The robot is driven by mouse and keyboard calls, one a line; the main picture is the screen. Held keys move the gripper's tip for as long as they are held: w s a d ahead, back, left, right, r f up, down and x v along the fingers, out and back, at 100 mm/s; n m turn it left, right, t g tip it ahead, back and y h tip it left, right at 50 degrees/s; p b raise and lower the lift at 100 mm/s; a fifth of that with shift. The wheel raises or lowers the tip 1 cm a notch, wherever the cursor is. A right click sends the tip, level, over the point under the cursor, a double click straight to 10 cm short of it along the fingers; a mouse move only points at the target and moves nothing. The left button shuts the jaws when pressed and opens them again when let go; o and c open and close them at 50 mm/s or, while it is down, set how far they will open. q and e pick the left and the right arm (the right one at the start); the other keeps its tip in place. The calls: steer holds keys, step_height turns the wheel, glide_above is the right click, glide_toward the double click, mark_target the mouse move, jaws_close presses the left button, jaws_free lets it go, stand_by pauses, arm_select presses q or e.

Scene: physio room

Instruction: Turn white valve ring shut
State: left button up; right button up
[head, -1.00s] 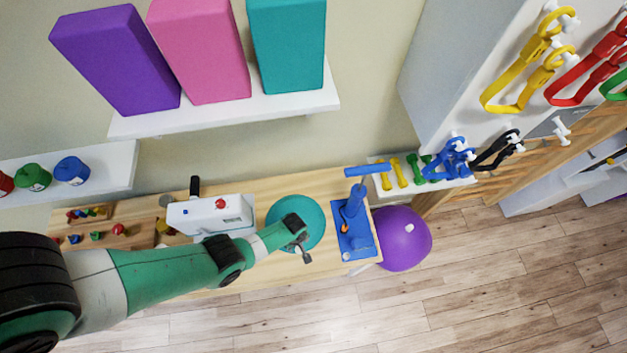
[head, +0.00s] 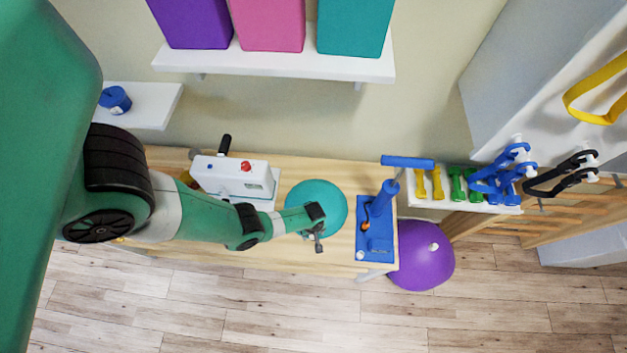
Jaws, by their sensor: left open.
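A blue pump (head: 378,230) with an upright cylinder and a blue bar handle stands at the right end of the wooden bench. A small white round part (head: 360,255) sits at the front left corner of its base and may be the valve ring; it is too small to tell how it is turned. My left gripper (head: 319,246) is open and empty, left of the pump and apart from it. It is over the front edge of a teal ball (head: 322,203), partly covering the ball. My right gripper is not in view.
A white box device (head: 232,178) with a red knob stands left of the ball. A purple ball (head: 420,262) with a white plug is beside the bench's right end. Dumbbells (head: 437,182) lie on a shelf behind. Foam blocks stand on a higher shelf (head: 280,66).

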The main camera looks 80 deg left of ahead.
arm_select(q)
jaws_close()
steer(key=shift+m, duration=0.3)
steer(key=m, duration=0.3)
steer(key=shift+m, duration=2)
jaws_free()
